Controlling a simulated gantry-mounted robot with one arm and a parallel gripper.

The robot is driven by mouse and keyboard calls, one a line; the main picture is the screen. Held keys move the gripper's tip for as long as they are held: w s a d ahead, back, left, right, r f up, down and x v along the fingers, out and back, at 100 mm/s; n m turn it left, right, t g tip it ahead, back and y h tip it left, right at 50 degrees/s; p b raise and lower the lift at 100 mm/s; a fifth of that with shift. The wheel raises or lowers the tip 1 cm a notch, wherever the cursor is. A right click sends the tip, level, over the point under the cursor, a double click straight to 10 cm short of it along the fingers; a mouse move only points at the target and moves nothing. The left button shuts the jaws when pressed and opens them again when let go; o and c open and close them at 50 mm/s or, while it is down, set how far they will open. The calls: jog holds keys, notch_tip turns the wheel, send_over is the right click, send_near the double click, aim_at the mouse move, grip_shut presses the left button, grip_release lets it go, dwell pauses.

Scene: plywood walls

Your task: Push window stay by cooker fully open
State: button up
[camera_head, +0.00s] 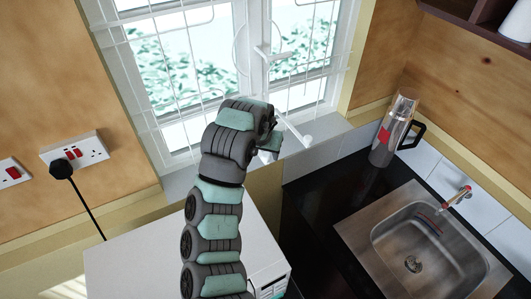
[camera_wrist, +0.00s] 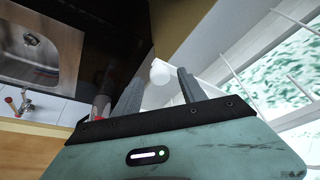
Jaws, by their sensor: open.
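The window stay is a thin white bar with a round knob (camera_head: 307,140) at its end, just above the sill in the head view. In the wrist view the white knob (camera_wrist: 159,72) shows between and beyond my fingertips, with the bar running off to the right behind one finger. My gripper (camera_wrist: 160,77) is open, with one finger on each side of the knob in the picture; I cannot tell whether either touches it. In the head view my gripper (camera_head: 272,143) is partly hidden by my own wrist, left of the knob. The white-framed window (camera_head: 257,90) stands behind.
A white box-like appliance (camera_head: 130,262), perhaps the cooker, stands below my arm. A steel flask (camera_head: 391,135) stands right of the window, by the sink (camera_head: 420,245) in a black counter. Wire grilles cover the panes. A plugged-in socket (camera_head: 75,152) is on the left wall.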

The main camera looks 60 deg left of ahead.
jog(key=shift+w+a+f, duration=0.1)
jog(key=shift+a+f, duration=0.05)
jog(key=shift+f, duration=0.35)
grip_shut()
dwell(1.2)
